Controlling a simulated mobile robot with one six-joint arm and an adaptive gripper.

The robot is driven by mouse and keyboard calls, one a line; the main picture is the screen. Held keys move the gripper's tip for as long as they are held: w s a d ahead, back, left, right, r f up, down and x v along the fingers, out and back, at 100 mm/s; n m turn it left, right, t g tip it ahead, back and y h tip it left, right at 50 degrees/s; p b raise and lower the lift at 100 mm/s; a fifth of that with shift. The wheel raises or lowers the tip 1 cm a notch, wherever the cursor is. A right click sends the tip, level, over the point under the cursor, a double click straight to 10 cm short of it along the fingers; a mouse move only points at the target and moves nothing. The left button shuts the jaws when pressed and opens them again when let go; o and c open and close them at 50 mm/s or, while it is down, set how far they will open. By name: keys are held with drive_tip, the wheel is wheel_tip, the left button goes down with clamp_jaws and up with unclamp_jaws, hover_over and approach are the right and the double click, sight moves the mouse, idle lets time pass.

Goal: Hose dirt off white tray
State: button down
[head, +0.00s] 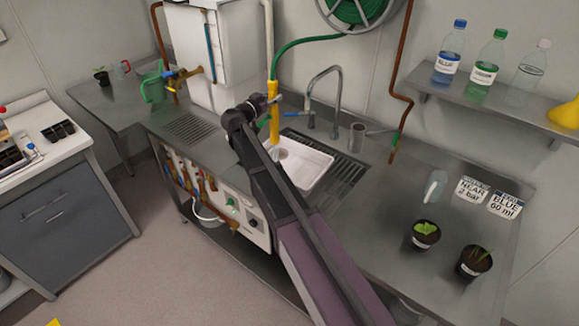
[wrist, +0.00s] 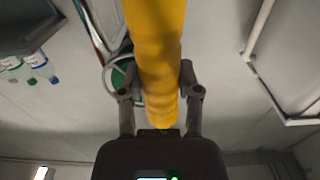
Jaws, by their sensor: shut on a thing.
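The white tray (head: 305,168) lies in the sink area of the steel counter, partly hidden by my arm. A small brownish mark shows near its upper left; the rest looks mostly clean. A yellow hose wand (head: 274,93) hangs upright just above the tray's upper left end. My gripper (head: 266,112) is shut on the wand; in the wrist view the yellow wand (wrist: 155,45) passes between its two fingers. The green hose (head: 300,42) runs from the wall reel (head: 357,10) toward the wand's top. I cannot make out any water.
A tap (head: 338,85) and a steel cup (head: 357,136) stand behind the tray. Potted seedlings (head: 425,235) and label cards (head: 505,205) are on the right. Bottles (head: 449,55) stand on the shelf above.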

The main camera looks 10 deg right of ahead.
drive_tip(key=w+a, duration=0.3)
drive_tip(key=shift+w+a, duration=0.15)
idle(0.6)
drive_tip(key=shift+a, duration=0.1)
idle(0.4)
idle(1.3)
drive_tip(key=x, duration=0.8)
drive_tip(key=shift+w, duration=0.2)
idle(1.1)
drive_tip(key=shift+s+a, duration=0.15)
idle(1.2)
